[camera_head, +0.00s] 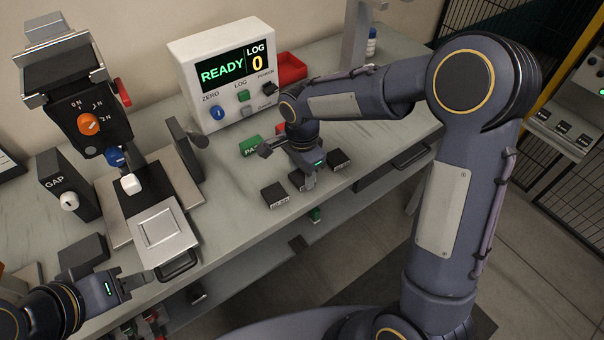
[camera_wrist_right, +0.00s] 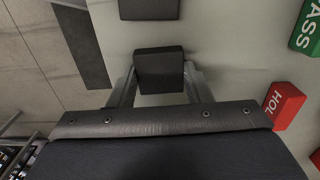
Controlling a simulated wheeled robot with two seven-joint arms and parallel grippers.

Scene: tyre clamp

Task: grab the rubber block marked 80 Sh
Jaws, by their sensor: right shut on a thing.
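Three small dark rubber blocks lie in a row near the bench's front edge in the head view: a left one (camera_head: 275,195), a middle one (camera_head: 296,180) and a right one (camera_head: 338,160). Their front labels are too small to read, so I cannot tell which is marked 80 Sh. My right gripper (camera_head: 308,182) points down at the middle block and is shut on it. In the right wrist view this block (camera_wrist_right: 160,68) sits between the two fingers, with another block (camera_wrist_right: 149,9) beyond it. My left gripper (camera_head: 143,279) is low at the left, by the bench edge; its jaw opening is unclear.
A white READY display box (camera_head: 222,75) stands behind, with a red tray (camera_head: 290,68) beside it. A green block (camera_head: 250,146) and a red HOL-marked block (camera_wrist_right: 284,104) lie near my right gripper. A clamp fixture (camera_head: 165,235) and GAP box (camera_head: 68,188) fill the left.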

